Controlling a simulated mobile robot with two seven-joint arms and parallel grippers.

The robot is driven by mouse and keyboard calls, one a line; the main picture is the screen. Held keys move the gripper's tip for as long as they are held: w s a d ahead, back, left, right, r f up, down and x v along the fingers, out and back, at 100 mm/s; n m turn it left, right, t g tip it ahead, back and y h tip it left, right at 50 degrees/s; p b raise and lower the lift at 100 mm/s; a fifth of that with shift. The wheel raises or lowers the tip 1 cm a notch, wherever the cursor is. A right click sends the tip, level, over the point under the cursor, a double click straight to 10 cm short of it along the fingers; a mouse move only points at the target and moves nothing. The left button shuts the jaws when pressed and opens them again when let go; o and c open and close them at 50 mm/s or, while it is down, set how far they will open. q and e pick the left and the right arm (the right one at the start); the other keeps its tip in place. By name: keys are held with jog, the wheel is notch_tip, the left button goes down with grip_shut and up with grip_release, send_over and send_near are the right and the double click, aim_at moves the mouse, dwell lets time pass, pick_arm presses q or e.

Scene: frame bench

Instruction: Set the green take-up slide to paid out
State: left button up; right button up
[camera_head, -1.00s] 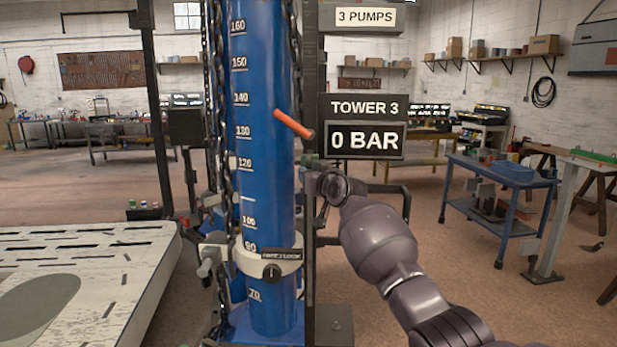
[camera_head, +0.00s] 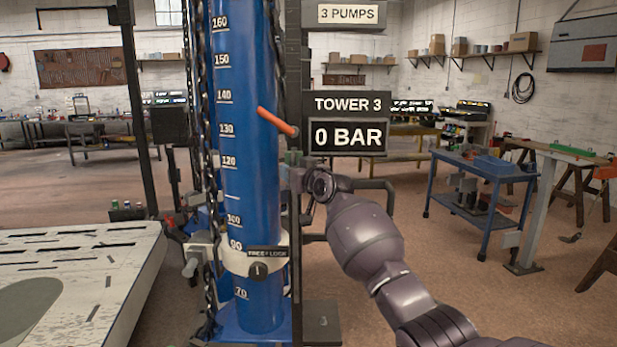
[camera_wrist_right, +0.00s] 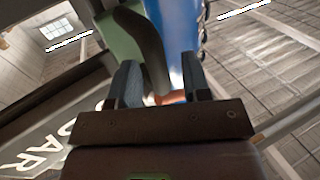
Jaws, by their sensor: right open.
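My right gripper (camera_wrist_right: 162,86) is open, with blue and a bit of orange beyond the gap and nothing clearly held. In the head view my right arm reaches from the lower right to the upright just below the green block. My left gripper is not in view.
The blue cylinder (camera_head: 247,190) carries a scale, a white collar with a free/lock knob (camera_head: 258,269) and an orange lever (camera_head: 277,121). Chains hang beside it. A sign (camera_head: 349,136) reads 0 BAR. A pale slotted platform (camera_head: 100,260) is left; a blue cart (camera_head: 485,180) stands right.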

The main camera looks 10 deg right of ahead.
jog(key=v, duration=1)
jog(key=shift+r, duration=0.1)
jog(key=s+d+f+m+h, duration=0.1)
jog(key=s+d+f+h, duration=0.3)
jog(key=s+f, duration=0.85)
jog(key=s+d+f+m+h, duration=0.1)
jog(key=s+d+f, duration=0.4)
jog(key=s+f, duration=0.7)
jog(key=s+d+f+m+g+h, duration=0.1)
jog(key=s+d+f+g, duration=0.1)
jog(key=s+f, duration=0.8)
jog(key=s+d+f+g+h, duration=0.1)
jog(key=s+d+f+g, duration=0.1)
jog(key=s+f, duration=0.8)
jog(key=shift+s+d+f+m+g+h, duration=0.2)
jog(key=shift+d+f+m+g+h, duration=0.1)
jog(key=shift+f+m, duration=0.15)
